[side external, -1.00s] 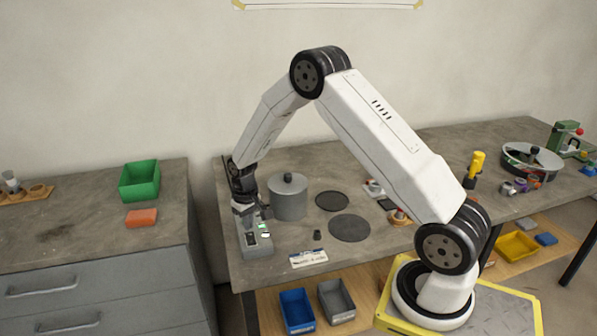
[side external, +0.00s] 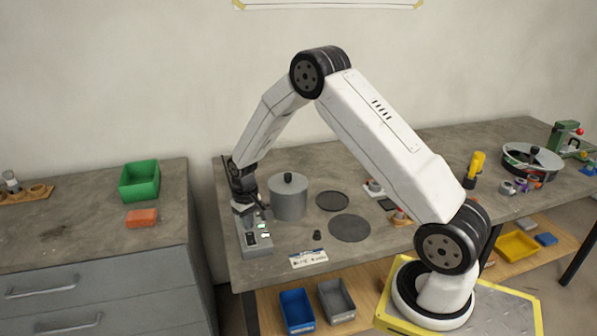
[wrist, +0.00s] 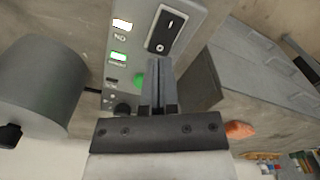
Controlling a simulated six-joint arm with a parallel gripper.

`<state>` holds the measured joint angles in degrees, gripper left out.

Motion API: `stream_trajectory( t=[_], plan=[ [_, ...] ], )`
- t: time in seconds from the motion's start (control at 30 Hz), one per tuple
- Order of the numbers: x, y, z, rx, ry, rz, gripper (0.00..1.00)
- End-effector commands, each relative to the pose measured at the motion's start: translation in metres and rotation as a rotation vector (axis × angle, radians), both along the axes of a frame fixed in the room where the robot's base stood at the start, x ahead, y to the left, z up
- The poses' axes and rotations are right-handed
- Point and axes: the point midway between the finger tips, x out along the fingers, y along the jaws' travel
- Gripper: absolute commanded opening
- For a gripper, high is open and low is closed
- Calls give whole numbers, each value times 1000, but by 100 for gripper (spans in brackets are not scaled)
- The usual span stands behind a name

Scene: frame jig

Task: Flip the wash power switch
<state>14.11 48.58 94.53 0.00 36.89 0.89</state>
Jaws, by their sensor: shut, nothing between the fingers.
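The wash power switch is a black rocker (wrist: 165,30) with white marks, set in a grey control box (side external: 257,251) near the table's left end. In the wrist view, a pale lamp and a green lamp (wrist: 118,57) are lit beside it on the box (wrist: 138,12). I cannot tell which side of the rocker is pressed. A green button (wrist: 139,79) and a dark knob (wrist: 122,109) lie nearer my gripper. My gripper (wrist: 156,62) is shut and empty, its fingertips just short of the rocker's near end. In the side view it (side external: 246,212) hangs over the back of the box.
A grey lidded pot (side external: 288,203) stands close to the right of my gripper. Two dark round discs (side external: 349,228) and a small black knob lie farther right. A label plate (side external: 308,258) lies at the front edge. A separate cabinet with a green bin (side external: 139,181) stands left.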

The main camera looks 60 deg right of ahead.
Motion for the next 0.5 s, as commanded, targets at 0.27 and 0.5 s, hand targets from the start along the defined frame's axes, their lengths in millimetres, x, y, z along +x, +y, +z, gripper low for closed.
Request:
stream_trajectory(
  t=[0.27, 0.5],
  plan=[
    [0, 0, -1, 0, 0, 0, 0],
    [0, 0, -4, 0, 0, 0, 0]
  ],
)
